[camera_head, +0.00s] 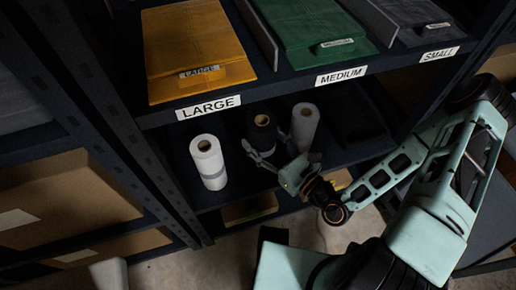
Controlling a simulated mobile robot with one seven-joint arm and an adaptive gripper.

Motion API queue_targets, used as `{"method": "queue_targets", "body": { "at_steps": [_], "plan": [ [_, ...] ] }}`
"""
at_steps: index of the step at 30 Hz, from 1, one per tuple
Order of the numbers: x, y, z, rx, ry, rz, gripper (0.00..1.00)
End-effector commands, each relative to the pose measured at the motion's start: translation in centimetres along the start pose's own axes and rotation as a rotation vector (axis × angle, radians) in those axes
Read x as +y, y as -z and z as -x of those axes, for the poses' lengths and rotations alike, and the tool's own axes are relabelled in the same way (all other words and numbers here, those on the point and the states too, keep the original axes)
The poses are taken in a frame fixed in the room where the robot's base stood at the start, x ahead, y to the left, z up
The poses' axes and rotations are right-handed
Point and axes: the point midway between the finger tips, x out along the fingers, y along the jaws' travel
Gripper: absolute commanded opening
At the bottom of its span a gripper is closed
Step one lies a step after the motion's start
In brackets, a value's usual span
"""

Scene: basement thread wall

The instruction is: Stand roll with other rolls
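A white roll (208,164) with a grey band stands upright on the lower shelf at the left. A black roll (261,131) with a pale core stands upright to its right and a little further back. A pale grey-white roll (304,127) stands upright just right of the black one. My gripper (263,144) is in front of the black roll with its fingers spread, one tip near each side of it. I cannot tell whether the fingers touch the roll. Part of the black roll and the base of the pale roll are hidden behind the gripper.
The upper shelf (292,83) overhangs the rolls and bears flat orange (192,40), green (305,22) and grey packs with size labels. A dark shelf post (110,100) rises at the left. A dark tray (350,118) lies right of the rolls. Cardboard boxes (60,200) sit lower left.

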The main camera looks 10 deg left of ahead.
Motion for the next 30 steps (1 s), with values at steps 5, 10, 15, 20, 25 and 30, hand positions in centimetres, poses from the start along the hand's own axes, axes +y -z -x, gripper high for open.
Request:
{"method": "queue_targets", "body": {
  "at_steps": [5,10,15,20,25,30],
  "plan": [
    [-0.2,1.4,-1.2,-0.004,-0.001,-0.001,0.20],
    [-0.3,2.5,-2.0,-0.002,-0.001,-0.001,0.20],
    [-0.3,5.1,-2.1,-0.002,-0.001,-0.001,0.20],
    [-0.3,5.5,-2.1,-0.003,-0.001,-0.001,0.20],
    [-0.3,5.4,-2.1,-0.003,-0.001,0.000,0.20],
    [-0.4,5.7,-2.1,0.000,-0.001,0.000,0.62]
  ]
}}
